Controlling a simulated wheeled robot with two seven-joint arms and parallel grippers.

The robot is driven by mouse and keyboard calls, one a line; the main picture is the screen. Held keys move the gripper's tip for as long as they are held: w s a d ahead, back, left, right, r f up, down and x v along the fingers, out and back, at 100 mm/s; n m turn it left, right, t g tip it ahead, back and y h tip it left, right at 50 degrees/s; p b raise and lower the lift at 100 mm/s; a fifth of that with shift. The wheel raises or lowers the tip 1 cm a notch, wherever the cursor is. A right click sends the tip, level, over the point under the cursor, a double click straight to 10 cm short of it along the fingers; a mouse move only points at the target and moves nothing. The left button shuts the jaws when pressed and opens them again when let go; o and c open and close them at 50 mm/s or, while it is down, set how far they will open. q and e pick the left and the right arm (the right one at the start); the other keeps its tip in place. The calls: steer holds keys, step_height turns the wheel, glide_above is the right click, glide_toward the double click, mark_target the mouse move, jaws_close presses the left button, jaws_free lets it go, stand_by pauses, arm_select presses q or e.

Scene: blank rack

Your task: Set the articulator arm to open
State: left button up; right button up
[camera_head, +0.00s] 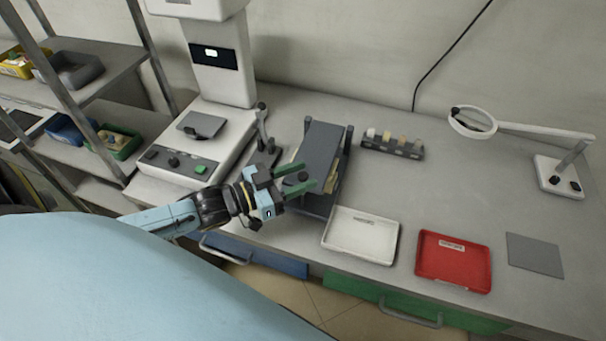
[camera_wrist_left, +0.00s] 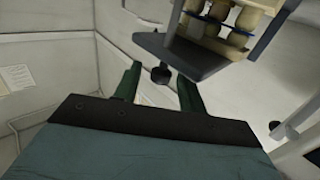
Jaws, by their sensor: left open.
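The articulator (camera_head: 322,150) is a dark grey frame on the bench with a broad upper plate and tan model parts partly showing at its side. Its plate (camera_wrist_left: 147,45) and tan cylinders (camera_wrist_left: 238,22) show in the left wrist view. A small dark knob (camera_head: 302,177) sticks out at the arm's front edge; it also shows in the left wrist view (camera_wrist_left: 160,74). My left gripper (camera_head: 311,174) is open, its green fingers on either side of the knob. I cannot tell whether they touch it. The upper arm's exact angle is unclear.
A white machine (camera_head: 215,130) stands left of the articulator, with a small lever stand (camera_head: 262,135) between them. A dark vial rack (camera_head: 392,148) is behind right. A white tray (camera_head: 345,249), red tray (camera_head: 453,286) and grey pad (camera_head: 535,254) lie right. A magnifier lamp (camera_head: 560,180) stands far right.

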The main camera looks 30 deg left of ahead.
arm_select(q)
steer(key=shift+w+d, duration=0.3)
steer(key=shift+w, duration=0.2)
jaws_close()
